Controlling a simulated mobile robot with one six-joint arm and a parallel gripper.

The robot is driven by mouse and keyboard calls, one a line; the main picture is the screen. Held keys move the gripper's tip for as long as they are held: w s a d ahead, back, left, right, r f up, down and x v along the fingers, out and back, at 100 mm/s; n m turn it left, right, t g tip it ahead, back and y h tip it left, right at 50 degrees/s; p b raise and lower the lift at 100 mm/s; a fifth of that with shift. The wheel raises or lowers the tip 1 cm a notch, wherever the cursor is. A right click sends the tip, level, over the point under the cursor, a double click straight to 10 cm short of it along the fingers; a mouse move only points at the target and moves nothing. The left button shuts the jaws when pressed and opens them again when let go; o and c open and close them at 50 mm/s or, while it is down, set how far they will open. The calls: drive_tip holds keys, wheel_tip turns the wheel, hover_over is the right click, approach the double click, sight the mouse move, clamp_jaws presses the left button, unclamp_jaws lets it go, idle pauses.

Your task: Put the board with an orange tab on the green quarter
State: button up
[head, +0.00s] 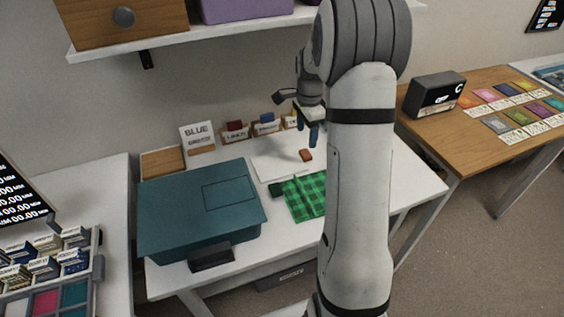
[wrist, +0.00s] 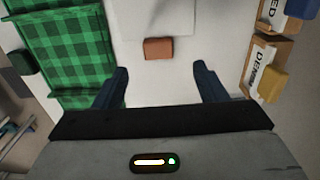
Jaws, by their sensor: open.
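A flat white board (head: 272,167) lies on the white table, with an orange-brown tab (head: 305,155) at its right end. The tab also shows in the wrist view (wrist: 158,48), just ahead of my fingers and roughly centred between them. My gripper (head: 314,135) is above the table near the tab; in the wrist view its fingers (wrist: 160,72) are spread apart with nothing between them. A green plaid cloth (head: 304,197) lies in front of the board; it fills the left side of the wrist view (wrist: 75,42). My arm hides its right part in the head view.
A large teal box (head: 165,215) stands at the table's left. Along the back are a wooden tray (head: 162,163), a "BLUE" sign (head: 197,134) and small holders with coloured tabs (head: 236,130). A shelf (head: 155,42) hangs above. A wooden table (head: 480,135) stands to the right.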

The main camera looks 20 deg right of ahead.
sight(306, 153)
wheel_tip(306, 153, down, 8)
drive_tip(key=shift+s+d+r+b, duration=0.15)
drive_tip(key=shift+r+b, duration=0.1)
drive_tip(key=shift+b, duration=0.2)
drive_tip(key=shift+r, duration=0.1)
drive_tip(key=c, duration=1.2)
